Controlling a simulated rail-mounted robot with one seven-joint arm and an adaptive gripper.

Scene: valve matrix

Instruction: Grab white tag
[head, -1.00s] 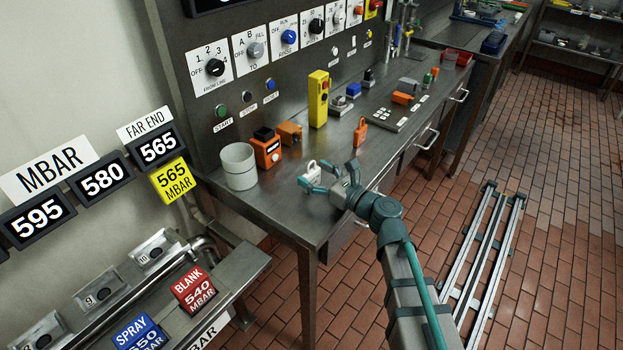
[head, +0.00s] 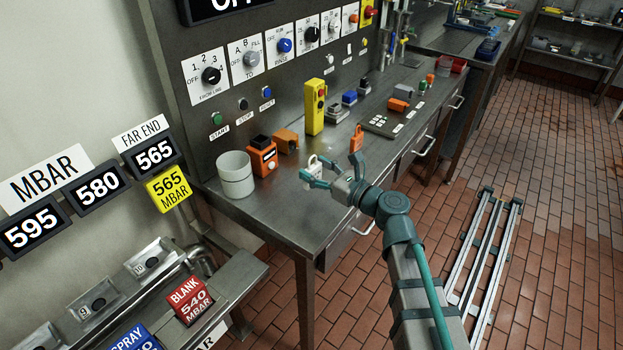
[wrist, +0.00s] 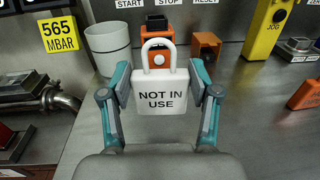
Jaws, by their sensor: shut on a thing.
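The white tag (wrist: 161,98) is padlock-shaped, with a shackle on top and the words "NOT IN USE" on its face. In the wrist view it is upright between the two teal fingers of my gripper (wrist: 162,92), which are shut on its sides. In the head view the white tag (head: 313,167) shows small at the fingertips of my gripper (head: 318,178), above the front part of the steel bench (head: 262,205). The gap between tag and bench is hard to judge.
A grey cup (head: 236,175), an orange box with a black top (head: 263,157) and an orange block (head: 287,139) stand behind the tag. A yellow JOG pendant (head: 315,106) stands farther back. An orange padlock tag (head: 356,138) is right of my gripper. The bench's front left is clear.

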